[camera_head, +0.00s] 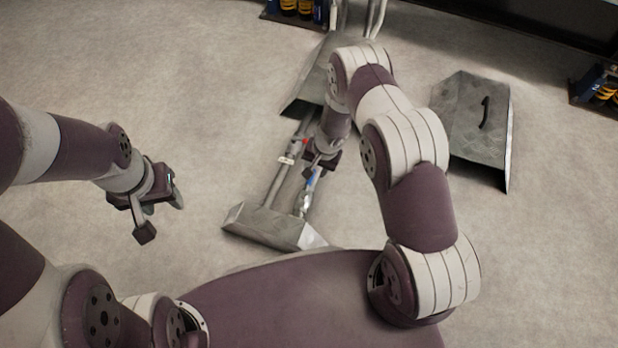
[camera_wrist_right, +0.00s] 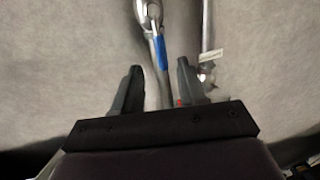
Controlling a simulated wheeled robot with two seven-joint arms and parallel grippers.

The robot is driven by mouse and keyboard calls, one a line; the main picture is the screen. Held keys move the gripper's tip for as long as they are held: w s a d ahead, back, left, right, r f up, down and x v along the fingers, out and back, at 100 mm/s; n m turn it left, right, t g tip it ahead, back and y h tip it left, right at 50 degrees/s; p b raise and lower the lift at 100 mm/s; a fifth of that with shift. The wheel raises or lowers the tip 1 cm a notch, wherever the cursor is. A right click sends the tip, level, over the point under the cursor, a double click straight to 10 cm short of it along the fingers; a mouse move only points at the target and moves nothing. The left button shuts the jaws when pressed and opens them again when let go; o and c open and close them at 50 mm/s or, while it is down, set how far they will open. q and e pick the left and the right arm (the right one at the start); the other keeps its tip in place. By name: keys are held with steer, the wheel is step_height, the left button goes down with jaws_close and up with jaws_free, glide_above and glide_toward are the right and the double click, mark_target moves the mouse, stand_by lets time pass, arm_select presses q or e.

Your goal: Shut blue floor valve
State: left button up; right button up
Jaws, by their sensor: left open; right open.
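The blue valve handle (camera_head: 311,181) lies along one of two metal pipes in the floor gap, just below my right gripper (camera_head: 320,160) in the head view. In the right wrist view the blue handle (camera_wrist_right: 161,52) runs along its pipe, just beyond and between the open fingertips of my right gripper (camera_wrist_right: 157,78). The jaws look empty, and I cannot tell how high they are above the pipe. My left gripper (camera_head: 160,215) is open and empty over bare floor at the left.
A red valve handle (camera_head: 304,142) and a white tag (camera_head: 286,160) are on the neighbouring pipe. Sloped metal covers stand at the near end (camera_head: 265,229) and far end of the pipes. Another metal plate with a black handle (camera_head: 470,125) is at right. The left floor is clear.

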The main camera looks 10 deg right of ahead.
mark_target(311, 179)
steer(key=f+b, duration=0.1)
steer(key=f, duration=0.1)
steer(key=f+b, duration=0.1)
steer(key=f, duration=0.1)
steer(key=a+f, duration=0.1)
steer(key=f, duration=0.1)
steer(key=shift+w+f+b, duration=0.2)
steer(key=shift+w+b, duration=0.15)
steer(key=shift+b, duration=0.05)
arm_select(q)
step_height(311, 179, down, 4)
steer(key=shift+r, duration=0.1)
arm_select(e)
jaws_close()
arm_select(q)
steer(key=shift+d, duration=0.1)
